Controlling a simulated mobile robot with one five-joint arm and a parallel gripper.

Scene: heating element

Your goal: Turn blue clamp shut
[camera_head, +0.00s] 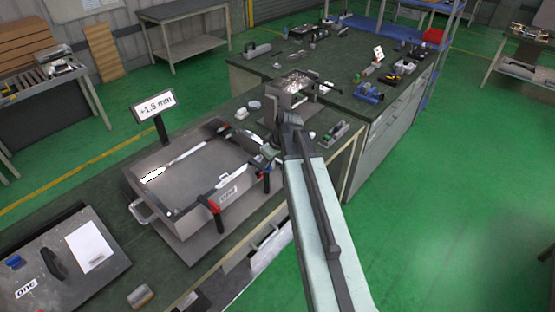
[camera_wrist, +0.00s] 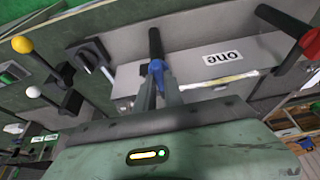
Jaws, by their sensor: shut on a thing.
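The blue clamp (camera_head: 266,167) is at the right front corner of a shallow metal box (camera_head: 178,219). Its black handle hangs down in the head view. In the wrist view the blue clamp (camera_wrist: 156,66) is between my gripper's fingertips (camera_wrist: 158,80), with its black handle pointing up in the picture. My gripper (camera_head: 270,152) is shut on the blue clamp. The fingers hide part of it, and I cannot tell how tight the clamp is. A red clamp (camera_head: 210,203) is further left on the box's front edge; it also shows in the wrist view (camera_wrist: 311,42).
A sign (camera_head: 156,104) reading about "+1.9 mm" stands behind the box. A metal stand (camera_head: 282,102) is beyond my gripper. Levers with a yellow knob (camera_wrist: 22,44) and a white knob (camera_wrist: 32,91) are at left in the wrist view. Green floor (camera_head: 450,200) is clear at right.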

